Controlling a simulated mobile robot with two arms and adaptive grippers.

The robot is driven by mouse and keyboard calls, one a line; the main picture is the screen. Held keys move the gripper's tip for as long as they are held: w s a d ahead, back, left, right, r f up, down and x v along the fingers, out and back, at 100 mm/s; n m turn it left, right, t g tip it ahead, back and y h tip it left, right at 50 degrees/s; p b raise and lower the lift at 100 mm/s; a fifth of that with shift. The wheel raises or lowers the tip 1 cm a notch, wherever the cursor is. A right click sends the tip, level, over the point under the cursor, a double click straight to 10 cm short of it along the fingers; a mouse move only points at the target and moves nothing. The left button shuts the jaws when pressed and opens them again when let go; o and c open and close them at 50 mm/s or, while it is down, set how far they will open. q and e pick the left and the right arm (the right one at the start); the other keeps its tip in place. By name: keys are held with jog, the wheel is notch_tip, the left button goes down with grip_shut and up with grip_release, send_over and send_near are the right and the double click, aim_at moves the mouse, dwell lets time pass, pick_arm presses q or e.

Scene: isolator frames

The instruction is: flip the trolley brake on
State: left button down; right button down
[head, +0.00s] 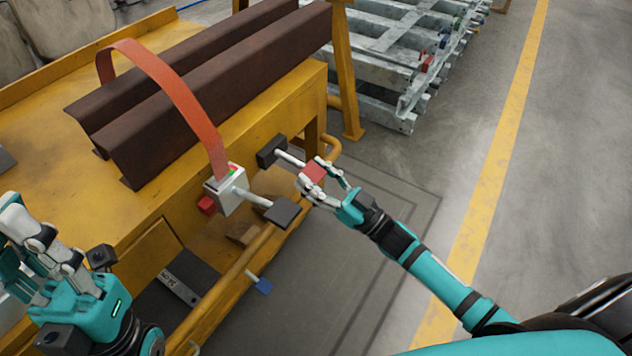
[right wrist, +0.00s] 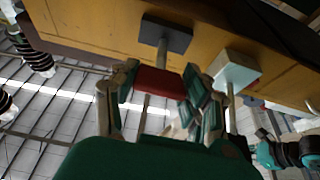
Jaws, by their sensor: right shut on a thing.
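The yellow trolley (head: 190,262) fills the left and middle of the head view. On its side is a dark mount (head: 271,152) with a pale rod leading to a lever with a red grip (head: 314,172). My right gripper (head: 322,180) is shut on that red grip, which also shows between its fingers in the right wrist view (right wrist: 158,82). Beside it, a white box (head: 226,190) with red and green marks carries a rod ending in a dark pad (head: 284,212). My left gripper (head: 15,250) is at the left edge with its fingers spread, away from the trolley's levers.
Brown steel beams (head: 215,95) lie on the trolley, and an orange strap (head: 180,95) arches over them to the white box. A yellow tube rail (head: 235,275) runs along the side. Grey metal frames (head: 385,60) stand behind. The floor on the right is clear.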

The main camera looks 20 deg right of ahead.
jog(key=shift+w+f+t+y+b, duration=0.1)
jog(key=shift+f+t+y+b, duration=0.2)
jog(key=shift+f+t+b, duration=0.15)
jog(key=shift+a+r, duration=0.1)
jog(key=c, duration=0.6)
grip_release()
jog(key=v, duration=1.2)
